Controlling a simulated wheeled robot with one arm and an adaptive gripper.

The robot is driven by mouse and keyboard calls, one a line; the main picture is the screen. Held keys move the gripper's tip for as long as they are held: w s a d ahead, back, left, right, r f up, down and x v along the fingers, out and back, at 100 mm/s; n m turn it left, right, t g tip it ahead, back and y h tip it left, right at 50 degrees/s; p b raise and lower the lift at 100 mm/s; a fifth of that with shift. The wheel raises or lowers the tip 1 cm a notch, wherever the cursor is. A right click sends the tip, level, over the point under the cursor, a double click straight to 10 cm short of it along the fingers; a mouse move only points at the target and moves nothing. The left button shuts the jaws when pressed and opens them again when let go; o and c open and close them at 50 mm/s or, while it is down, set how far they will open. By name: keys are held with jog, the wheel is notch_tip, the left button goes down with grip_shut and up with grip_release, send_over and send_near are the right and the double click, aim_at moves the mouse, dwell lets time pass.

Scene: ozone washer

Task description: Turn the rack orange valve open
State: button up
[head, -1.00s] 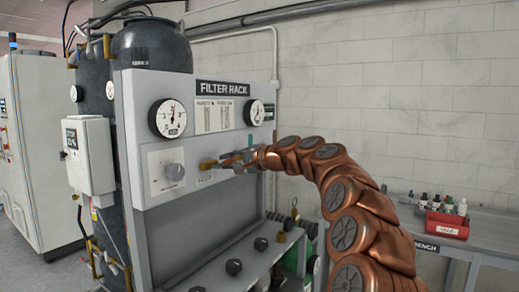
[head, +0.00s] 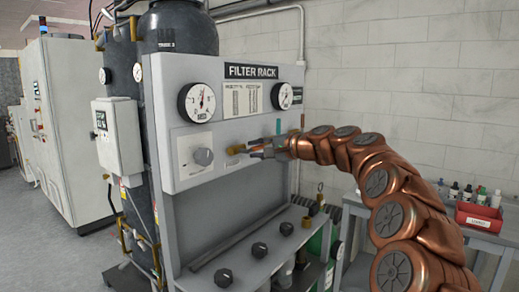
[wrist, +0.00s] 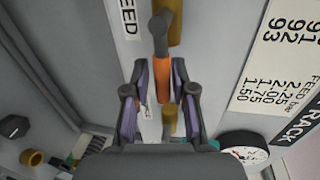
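The rack orange valve shows in the wrist view as an orange lever (wrist: 162,72) on a dark grey stem, in front of a brass pipe. In the head view its brass fitting (head: 235,150) sticks out of the filter rack panel, right of a grey knob. My gripper (wrist: 162,68) is open, with one finger on each side of the lever and a visible gap on both sides. In the head view my gripper (head: 252,148) is at the valve and partly hides the lever.
The filter rack panel (head: 225,110) carries two round gauges and labels. A lower ledge (head: 245,240) with several black knobs juts out below. A bench with a red bin (head: 479,216) and small bottles stands at the right. Floor at the left is clear.

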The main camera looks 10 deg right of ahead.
jog(key=shift+o, duration=1.3)
jog(key=shift+r, duration=0.1)
jog(key=shift+s, duration=0.1)
jog(key=v, duration=1.2)
